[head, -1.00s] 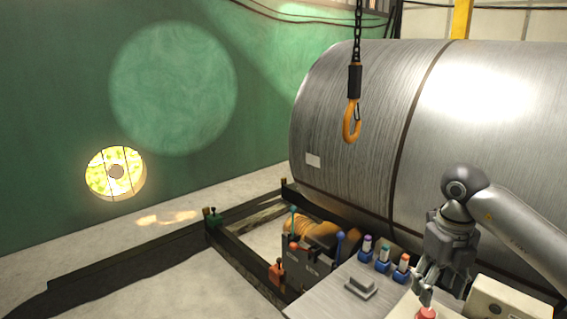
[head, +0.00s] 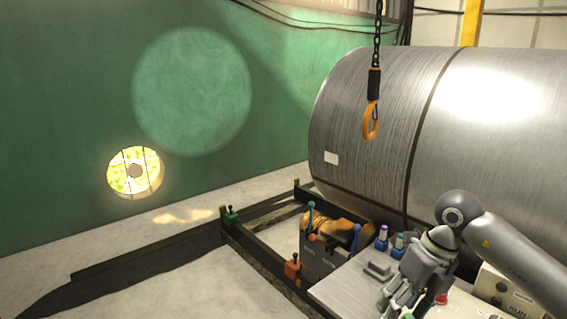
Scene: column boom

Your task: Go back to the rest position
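My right gripper (head: 397,303) is at the lower right of the head view, at the end of my grey arm coming in from the right. It points down and to the left over the light control table. Its fingertips are near the bottom edge of the picture, and I cannot tell how far apart they are. A red button (head: 441,298) shows just right of the fingers. My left gripper is out of view.
A large metal roll (head: 385,120) fills the right side. An orange hook (head: 370,122) hangs on a chain before it. The table (head: 345,290) carries a grey block (head: 378,269) and blue-based switches (head: 381,242). Levers (head: 311,215) stand left of it. Floor at left is clear.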

